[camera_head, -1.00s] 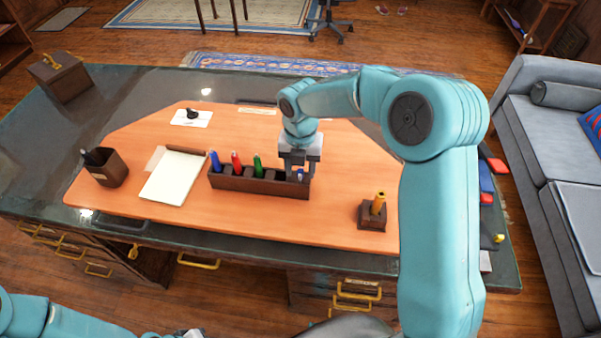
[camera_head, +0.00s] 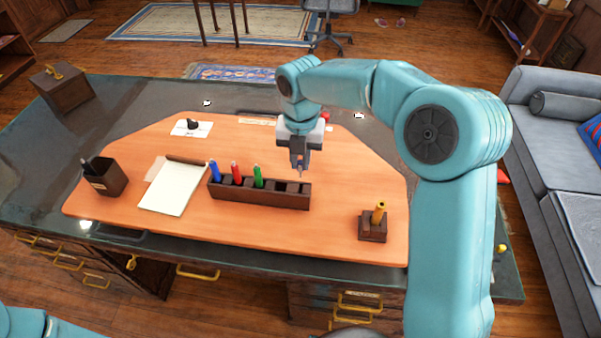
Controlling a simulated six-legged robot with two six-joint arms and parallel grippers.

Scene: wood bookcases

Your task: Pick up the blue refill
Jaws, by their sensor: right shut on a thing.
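My right gripper (camera_head: 300,165) is above the right end of the dark wooden pen holder, fingers down. It is shut on a small thin thing that pokes out just below the fingertips. This appears to be the blue refill (camera_head: 300,174), but it is mostly hidden by the fingers and its colour is hard to tell. The holder (camera_head: 245,198) stands on the desk mat. My left gripper is out of view.
A notepad (camera_head: 173,190) and a dark pen cup (camera_head: 104,177) are left of the holder. A small block with a yellow-orange piece (camera_head: 379,213) stands to the right. A white card with a black object (camera_head: 192,127) lies behind. The orange mat (camera_head: 345,165) is clear right of the gripper.

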